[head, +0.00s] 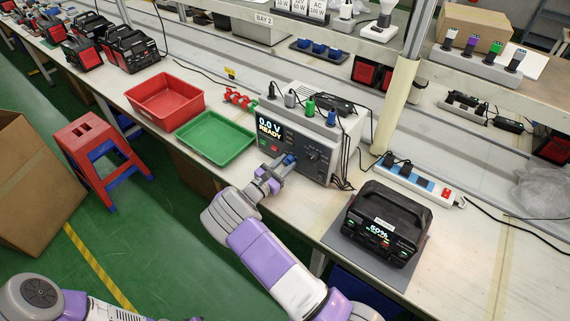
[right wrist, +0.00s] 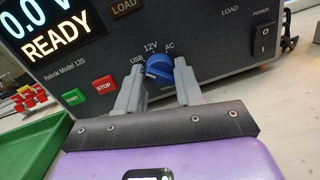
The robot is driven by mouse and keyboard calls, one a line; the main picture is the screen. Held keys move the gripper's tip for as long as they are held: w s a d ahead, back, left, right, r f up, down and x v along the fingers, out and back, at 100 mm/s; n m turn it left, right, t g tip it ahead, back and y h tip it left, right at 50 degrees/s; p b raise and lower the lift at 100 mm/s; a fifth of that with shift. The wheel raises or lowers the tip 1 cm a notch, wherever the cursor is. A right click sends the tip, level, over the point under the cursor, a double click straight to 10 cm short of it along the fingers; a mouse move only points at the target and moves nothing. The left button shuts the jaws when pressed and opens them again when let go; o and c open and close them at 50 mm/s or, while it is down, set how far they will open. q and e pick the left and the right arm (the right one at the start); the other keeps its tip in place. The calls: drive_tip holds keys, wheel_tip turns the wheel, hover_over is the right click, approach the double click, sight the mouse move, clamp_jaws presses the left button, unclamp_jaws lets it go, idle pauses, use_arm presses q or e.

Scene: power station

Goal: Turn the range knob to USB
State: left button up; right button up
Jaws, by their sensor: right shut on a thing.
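The grey tester (head: 318,141) on the bench has a lit display reading 0.0 V READY. Its blue range knob (head: 290,159) sits low on the front panel. In the right wrist view the range knob (right wrist: 158,68) has the labels USB, 12V and AC around its upper side, with USB at the left. I cannot tell which label its pointer meets. My right gripper (head: 281,166) is at the panel; in the right wrist view its two fingers (right wrist: 158,86) stand either side of the knob, shut on it. My left gripper is out of view.
Green START (right wrist: 74,98) and red STOP (right wrist: 104,87) buttons lie left of the knob, a power switch (right wrist: 265,41) to the right. Green (head: 215,138) and red (head: 166,98) trays stand left of the tester. A black power station (head: 376,222) stands to its right.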

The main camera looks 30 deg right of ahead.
drive_tip(key=o, duration=1)
drive_tip(key=shift+a, duration=0.15)
drive_tip(key=p+v, duration=0.1)
drive_tip(key=v, duration=0.6)
drive_tip(key=shift+s+a, duration=0.1)
drive_tip(key=shift+a, duration=0.1)
